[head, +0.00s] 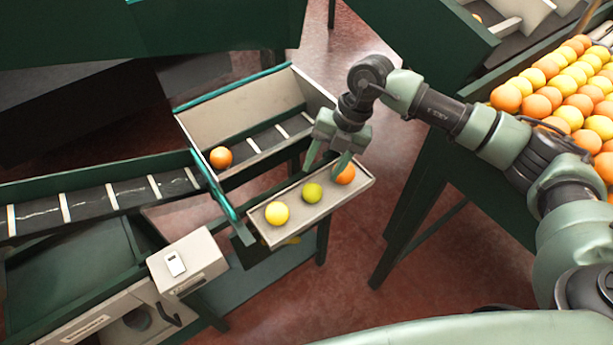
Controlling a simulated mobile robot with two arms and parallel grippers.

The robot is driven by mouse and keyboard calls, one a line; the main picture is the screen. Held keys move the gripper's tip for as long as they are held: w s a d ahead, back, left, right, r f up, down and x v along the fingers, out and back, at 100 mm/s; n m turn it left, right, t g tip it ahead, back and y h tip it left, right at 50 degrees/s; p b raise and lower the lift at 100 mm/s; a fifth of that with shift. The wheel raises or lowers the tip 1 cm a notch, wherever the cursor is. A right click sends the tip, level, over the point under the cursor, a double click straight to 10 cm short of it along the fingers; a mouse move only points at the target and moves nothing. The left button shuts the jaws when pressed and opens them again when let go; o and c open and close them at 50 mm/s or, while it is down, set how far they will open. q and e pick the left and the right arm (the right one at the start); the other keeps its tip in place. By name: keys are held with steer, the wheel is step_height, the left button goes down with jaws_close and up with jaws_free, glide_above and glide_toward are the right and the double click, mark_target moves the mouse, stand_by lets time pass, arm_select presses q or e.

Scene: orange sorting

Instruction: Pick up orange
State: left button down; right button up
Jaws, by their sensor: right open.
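An orange fruit (345,174) lies at the right end of a narrow tray (315,219). A yellow-green fruit (312,192) lies in the middle of the tray, and a yellow one (277,213) lies toward its left end. My right gripper (327,168) is open and points down over the tray's right part. One finger is in front of the orange and hides part of it; I cannot tell whether they touch. Another orange (221,157) lies at the left of the belt in the bin behind the tray. My left gripper is not in view.
A belt conveyor (96,202) with pale slats runs in from the left. A grey control box (187,262) stands left of the tray. Many oranges and yellow fruits (563,92) fill a sloped table at the right. Red floor (335,277) shows below the tray.

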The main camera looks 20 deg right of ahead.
mark_target(315, 186)
steer(key=shift+s+a+f+p, duration=0.2)
steer(key=shift+f+p, duration=0.1)
steer(key=shift+f, duration=0.3)
steer(key=shift+s+a+f+p, duration=0.1)
steer(key=shift+s+f+p, duration=0.15)
steer(key=shift+f, duration=0.35)
steer(key=p+x, duration=0.1)
steer(key=x, duration=0.3)
steer(key=shift+f+p, duration=0.2)
steer(key=shift+p, duration=0.1)
steer(key=shift+w+f, duration=0.1)
steer(key=shift+f, duration=0.15)
steer(key=c, duration=0.9)
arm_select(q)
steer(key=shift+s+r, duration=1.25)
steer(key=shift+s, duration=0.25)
arm_select(e)
steer(key=shift+r, duration=0.15)
steer(key=shift+c, duration=0.7)
